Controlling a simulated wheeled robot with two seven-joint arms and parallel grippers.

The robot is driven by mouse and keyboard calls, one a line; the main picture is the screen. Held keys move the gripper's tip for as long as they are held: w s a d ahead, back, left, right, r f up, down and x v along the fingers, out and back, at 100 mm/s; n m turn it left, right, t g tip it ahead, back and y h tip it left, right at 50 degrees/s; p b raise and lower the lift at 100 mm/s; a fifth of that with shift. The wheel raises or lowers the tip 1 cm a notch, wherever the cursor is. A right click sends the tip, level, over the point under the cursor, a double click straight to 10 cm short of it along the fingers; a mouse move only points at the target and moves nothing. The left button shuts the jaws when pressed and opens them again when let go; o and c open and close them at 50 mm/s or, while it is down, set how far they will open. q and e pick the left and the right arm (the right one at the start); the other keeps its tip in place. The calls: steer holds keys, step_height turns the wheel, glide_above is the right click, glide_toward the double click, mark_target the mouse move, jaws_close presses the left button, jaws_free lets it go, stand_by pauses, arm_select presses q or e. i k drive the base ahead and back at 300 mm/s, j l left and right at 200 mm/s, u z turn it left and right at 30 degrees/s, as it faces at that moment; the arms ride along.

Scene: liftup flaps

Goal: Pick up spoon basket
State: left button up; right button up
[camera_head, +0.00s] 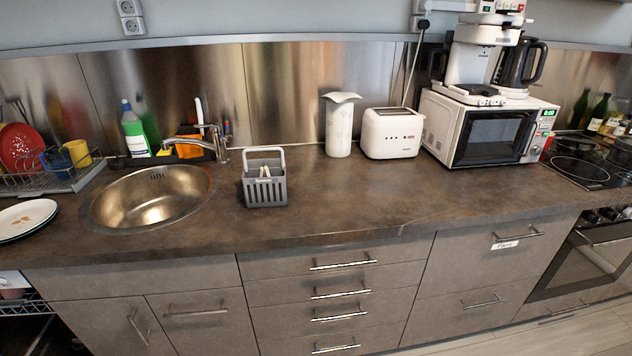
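The spoon basket (265,188) is a grey slotted basket with an upright loop handle. It stands upright on the brown countertop (340,205), just right of the sink. A few light-coloured utensils show inside it. Neither my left gripper nor my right gripper is in the head view.
The round sink (150,200) and its faucet (215,143) are left of the basket. The counter in front and right of the basket is clear.

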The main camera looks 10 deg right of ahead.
mark_target(263, 192)
steer(key=i+l+u, duration=0.2)
steer(key=u, duration=0.2)
steer(key=i+l+u, duration=0.25)
steer(key=u, duration=0.15)
steer(key=i+l+u, duration=0.15)
steer(key=l+u, duration=0.2)
steer(key=i+l+u, duration=0.1)
steer(key=l+u, duration=0.3)
